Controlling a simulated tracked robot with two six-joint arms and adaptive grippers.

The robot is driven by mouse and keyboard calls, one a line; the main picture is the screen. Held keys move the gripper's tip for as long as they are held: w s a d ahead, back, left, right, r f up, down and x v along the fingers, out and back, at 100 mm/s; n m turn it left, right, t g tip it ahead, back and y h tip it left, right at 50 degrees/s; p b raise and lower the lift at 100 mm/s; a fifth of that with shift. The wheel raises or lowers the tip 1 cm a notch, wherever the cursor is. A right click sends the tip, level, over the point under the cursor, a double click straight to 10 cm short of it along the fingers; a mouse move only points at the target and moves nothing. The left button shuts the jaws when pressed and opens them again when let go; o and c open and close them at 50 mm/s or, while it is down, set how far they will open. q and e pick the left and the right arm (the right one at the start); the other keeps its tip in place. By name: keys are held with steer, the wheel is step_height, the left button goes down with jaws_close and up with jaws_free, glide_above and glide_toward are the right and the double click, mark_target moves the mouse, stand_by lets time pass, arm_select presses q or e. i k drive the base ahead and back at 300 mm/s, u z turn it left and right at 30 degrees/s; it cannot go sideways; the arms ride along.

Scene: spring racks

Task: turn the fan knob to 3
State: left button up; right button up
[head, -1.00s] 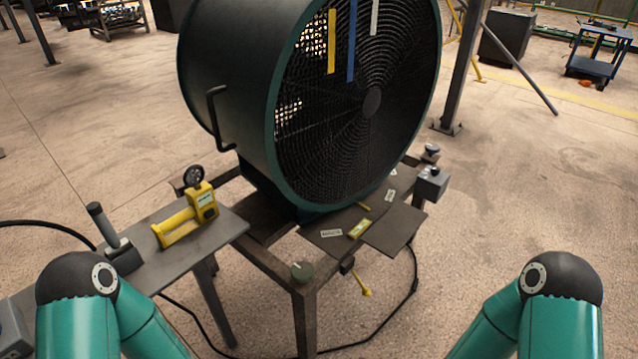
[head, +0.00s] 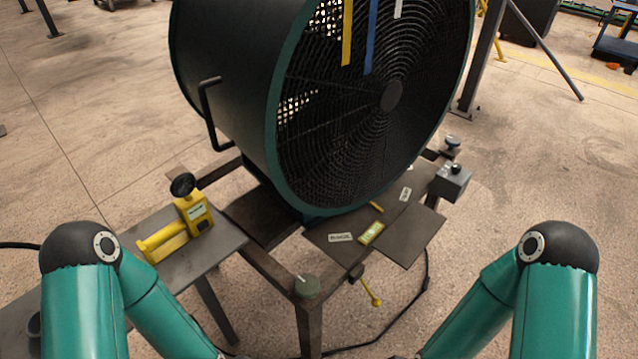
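A large dark green drum fan (head: 222,95) with a black round grille stands on a brown metal frame table (head: 268,268). A round green knob (head: 307,287) with a small pale mark sits on the table's front corner. Its number markings are too small to read. A grey box with a black button or knob (head: 452,183) is fixed at the table's right side. My two green arms come in from the lower left and lower right. Both grippers are out of view below the picture, and nothing touches the fan or the knob.
A yellow tool with a black round gauge (head: 178,232) lies on a grey side table (head: 222,240) at the left. A yellow-ended lever (head: 371,291) hangs under the table front. A black cable (head: 421,290) runs along the floor. Open floor lies at the right.

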mark_target(456, 169)
steer(key=u, duration=0.7)
steer(key=i, duration=0.15)
steer(key=z, duration=3.1)
steer(key=i, duration=4.6)
